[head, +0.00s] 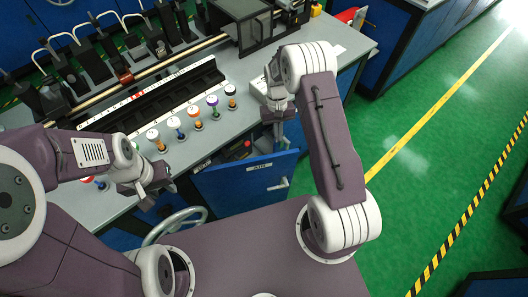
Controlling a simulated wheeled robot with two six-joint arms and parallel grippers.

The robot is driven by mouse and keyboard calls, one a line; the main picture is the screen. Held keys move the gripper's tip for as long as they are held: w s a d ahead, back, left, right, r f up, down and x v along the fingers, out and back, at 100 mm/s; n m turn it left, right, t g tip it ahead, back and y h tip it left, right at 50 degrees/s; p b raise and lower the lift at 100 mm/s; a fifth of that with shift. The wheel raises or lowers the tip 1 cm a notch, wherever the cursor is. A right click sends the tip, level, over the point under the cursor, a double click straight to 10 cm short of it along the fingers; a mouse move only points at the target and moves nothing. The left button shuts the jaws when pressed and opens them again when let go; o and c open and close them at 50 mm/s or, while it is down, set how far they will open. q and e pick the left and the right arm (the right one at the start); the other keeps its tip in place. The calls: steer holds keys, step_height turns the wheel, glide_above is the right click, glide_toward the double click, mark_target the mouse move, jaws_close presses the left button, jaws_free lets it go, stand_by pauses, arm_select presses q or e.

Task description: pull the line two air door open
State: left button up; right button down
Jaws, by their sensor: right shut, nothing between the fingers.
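A blue door (240,187) with an "AIR" label and a pale handle (279,185) stands ajar under the front of the grey bench. Part of the cabinet inside (232,155) shows behind its top edge. A line number on the door is not readable. My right gripper (279,138) is shut and empty, at the door's upper edge near its right end; whether it touches the door is unclear. My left gripper (158,198) is open and empty, in front of the bench and left of the door.
The bench (195,150) carries a row of several colour-topped knobs (213,101) and dark tape units (90,60). A handwheel (178,224) is below my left gripper. Green floor (430,165) is clear to the right. Another blue cabinet (390,45) stands at the upper right.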

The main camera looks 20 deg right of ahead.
mark_target(280, 154)
steer(key=x, duration=1)
steer(key=shift+s+d, duration=0.1)
steer(key=shift+d, duration=0.1)
steer(key=shift+s, duration=0.1)
